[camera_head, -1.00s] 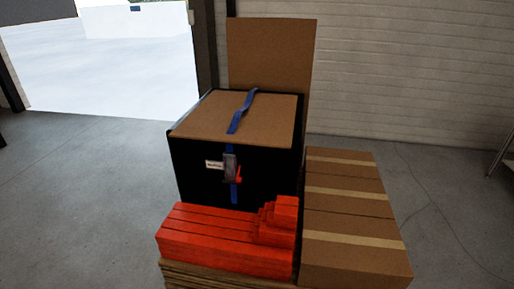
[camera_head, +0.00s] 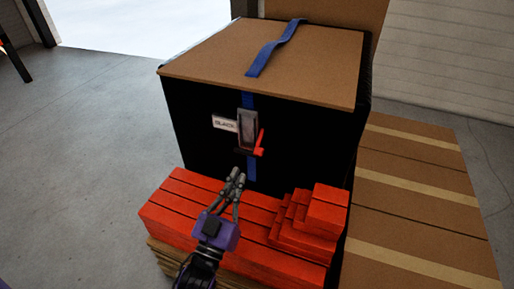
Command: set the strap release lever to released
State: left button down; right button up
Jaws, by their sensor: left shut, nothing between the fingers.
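The strap release lever (camera_head: 260,143) is a small red handle on the right side of a grey buckle (camera_head: 247,130). The buckle sits on the front of a black box (camera_head: 310,140), on a blue strap (camera_head: 252,168) that runs down the front and over the brown lid. A white label (camera_head: 225,124) is left of the buckle. My left gripper (camera_head: 238,175) is below and slightly left of the lever, in front of the box and over the red blocks. Its fingers are shut and empty, apart from the lever. My right gripper is not in view.
Red blocks (camera_head: 170,215) lie in front of the box, with a stepped red stack (camera_head: 312,225) at their right. Brown cartons (camera_head: 415,215) with tan bands stand to the right. Grey floor (camera_head: 90,120) is clear at left.

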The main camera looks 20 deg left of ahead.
pick_arm(q)
jog(key=w, duration=1)
jog(key=shift+w+d+r, duration=0.25)
jog(key=shift+d+r, duration=0.05)
jog(key=shift+r, duration=0.05)
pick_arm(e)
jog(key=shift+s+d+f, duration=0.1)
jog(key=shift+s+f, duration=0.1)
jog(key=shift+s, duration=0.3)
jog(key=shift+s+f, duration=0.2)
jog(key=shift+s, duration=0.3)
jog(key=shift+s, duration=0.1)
